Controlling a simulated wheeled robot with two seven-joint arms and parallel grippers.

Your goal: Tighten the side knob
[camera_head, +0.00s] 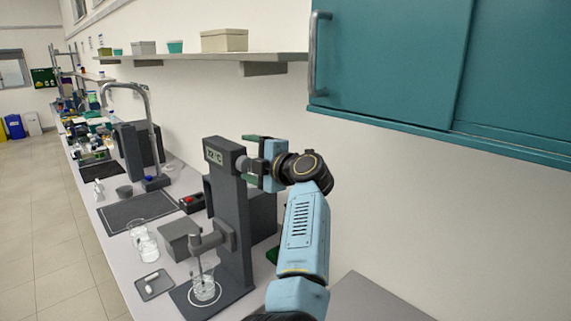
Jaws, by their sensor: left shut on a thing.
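The membrane rig (231,225) is a dark grey upright column with a small display (214,155) near its top. The side knob (242,164) is a small grey round piece on the column's right side, near the top. My left gripper (252,162) reaches in from the right with its fingers around the knob and is shut on it. The fingers hide part of the knob. A grey side arm (207,241) on the column holds a thin rod down over a glass beaker (204,288) on the rig's base. My right gripper is not in view.
A grey box (180,241), a small tray (154,285) and glass beakers (146,247) stand left of the rig. A dark mat (137,210) lies by a tall tap (152,130). Teal cabinets (400,65) and a wall shelf (200,58) hang above.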

